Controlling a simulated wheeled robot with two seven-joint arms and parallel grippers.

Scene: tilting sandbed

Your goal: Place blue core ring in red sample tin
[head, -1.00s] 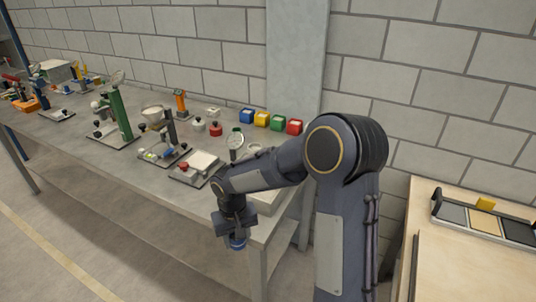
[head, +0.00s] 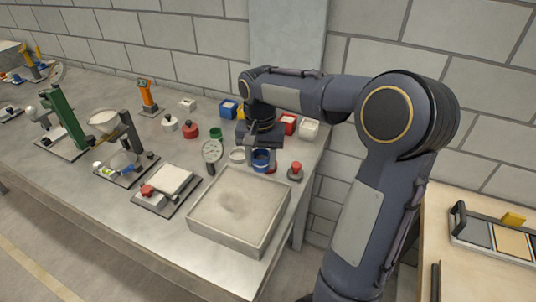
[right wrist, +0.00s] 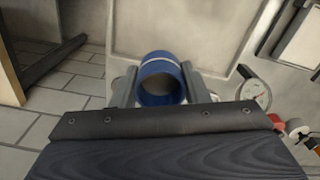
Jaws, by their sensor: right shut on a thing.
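The blue core ring (head: 261,161) hangs below my right gripper (head: 260,148), above the back right of the bench. In the right wrist view the ring (right wrist: 156,67), blue with a pale band, sits between the two fingers, which are shut on it. The red sample tin (head: 289,120) is an open square box at the back of the bench, just right of and behind the gripper. My left gripper is not in view.
A blue tin (head: 228,108) and a white tin (head: 309,129) stand in the same row. A sand tray (head: 193,213) lies in front. A dial gauge (head: 211,151), a pale ring (head: 237,156) and a red-topped button (head: 295,170) stand close by.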

